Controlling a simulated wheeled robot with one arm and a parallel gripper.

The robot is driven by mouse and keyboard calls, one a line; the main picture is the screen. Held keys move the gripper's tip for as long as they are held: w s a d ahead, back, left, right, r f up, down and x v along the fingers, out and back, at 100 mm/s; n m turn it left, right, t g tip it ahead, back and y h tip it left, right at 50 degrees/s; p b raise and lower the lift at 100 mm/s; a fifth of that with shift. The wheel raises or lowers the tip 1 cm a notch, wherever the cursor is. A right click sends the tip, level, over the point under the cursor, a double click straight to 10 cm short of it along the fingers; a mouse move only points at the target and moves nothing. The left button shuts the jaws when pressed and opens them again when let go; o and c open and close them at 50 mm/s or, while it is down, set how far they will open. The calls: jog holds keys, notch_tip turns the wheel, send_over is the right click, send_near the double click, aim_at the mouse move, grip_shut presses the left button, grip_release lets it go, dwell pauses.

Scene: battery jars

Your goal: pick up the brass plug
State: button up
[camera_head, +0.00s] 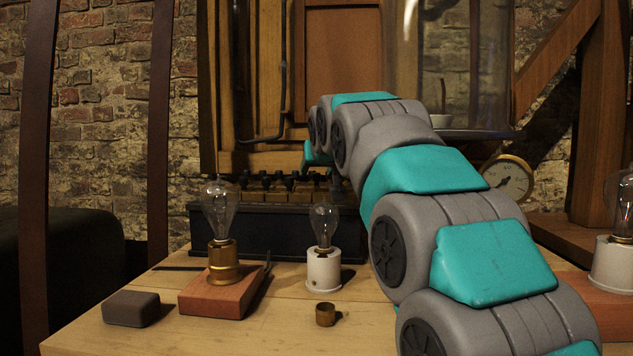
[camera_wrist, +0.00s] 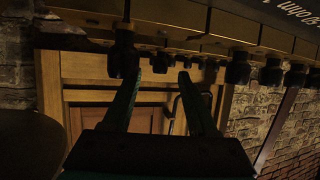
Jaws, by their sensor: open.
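The brass plug (camera_head: 325,314) is a small, short brass cylinder. It stands on the wooden table in the head view, in front of the white-based bulb, near the table's front. My gripper (camera_wrist: 158,78) shows in the wrist view as two teal fingers, spread apart with nothing between them. In the head view my gripper is mostly hidden behind my arm, up and back from the table, near the row of dark terminals. It is well away from the plug. The plug does not show in the wrist view.
A white-based bulb (camera_head: 323,268) stands behind the plug. A brass-based bulb (camera_head: 223,255) stands on a reddish block (camera_head: 222,296) to the left. A grey block (camera_head: 131,308) lies farther left. A dark box with terminals (camera_head: 275,232) stands behind. Bare table (camera_head: 270,333) lies around the plug.

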jog(key=shift+x, duration=1.4)
jog(key=shift+c, duration=0.3)
grip_shut()
